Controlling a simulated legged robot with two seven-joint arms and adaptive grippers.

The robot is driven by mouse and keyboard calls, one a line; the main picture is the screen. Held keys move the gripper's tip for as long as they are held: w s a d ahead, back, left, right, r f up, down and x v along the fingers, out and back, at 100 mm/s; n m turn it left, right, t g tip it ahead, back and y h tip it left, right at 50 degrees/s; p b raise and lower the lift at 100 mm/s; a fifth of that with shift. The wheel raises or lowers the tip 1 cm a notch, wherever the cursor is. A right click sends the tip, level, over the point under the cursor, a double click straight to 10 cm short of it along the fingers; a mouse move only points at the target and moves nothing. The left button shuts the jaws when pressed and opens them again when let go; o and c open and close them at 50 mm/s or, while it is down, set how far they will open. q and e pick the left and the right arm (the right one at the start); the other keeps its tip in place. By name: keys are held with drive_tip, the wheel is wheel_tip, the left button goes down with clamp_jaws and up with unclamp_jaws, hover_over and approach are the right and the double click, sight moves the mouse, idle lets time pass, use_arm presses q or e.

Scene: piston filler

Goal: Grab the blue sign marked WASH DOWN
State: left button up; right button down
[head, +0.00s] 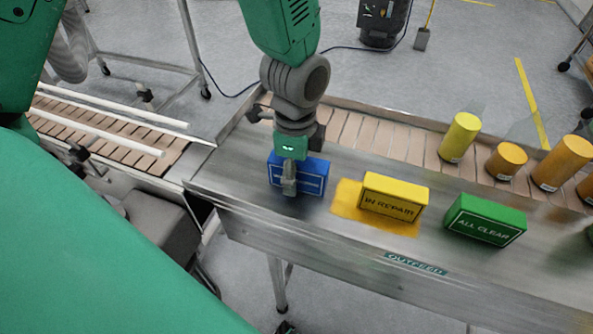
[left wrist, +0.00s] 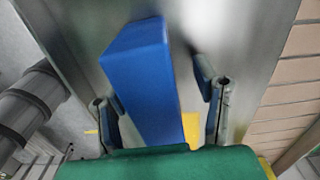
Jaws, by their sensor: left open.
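The blue sign (head: 316,176) stands on the metal ledge of the outfeed conveyor, at the left end of a row of signs in the head view. Its lettering is mostly covered by my left gripper (head: 289,185), which is right at it from above. In the left wrist view the blue sign (left wrist: 146,80) lies between the two fingers of my left gripper (left wrist: 163,110). The fingers are open, with a visible gap between the sign and the right finger. Whether the left finger touches the sign is unclear. My right gripper is not in view.
A yellow IN REPAIR sign (head: 394,198) stands right of the blue sign, on a yellow patch. A green ALL CLEAR sign (head: 485,220) stands further right. Yellow and orange cylinders (head: 460,137) stand on the slatted belt (head: 400,135) behind. Bare metal lies left of the blue sign.

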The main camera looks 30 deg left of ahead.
use_arm(q)
drive_tip(key=shift+s+d+r, duration=0.1)
drive_tip(key=shift+d+r, duration=0.05)
drive_tip(key=shift+d, duration=0.15)
drive_tip(key=shift+c, duration=1.2)
drive_tip(key=shift+d, duration=0.3)
drive_tip(key=c, duration=1)
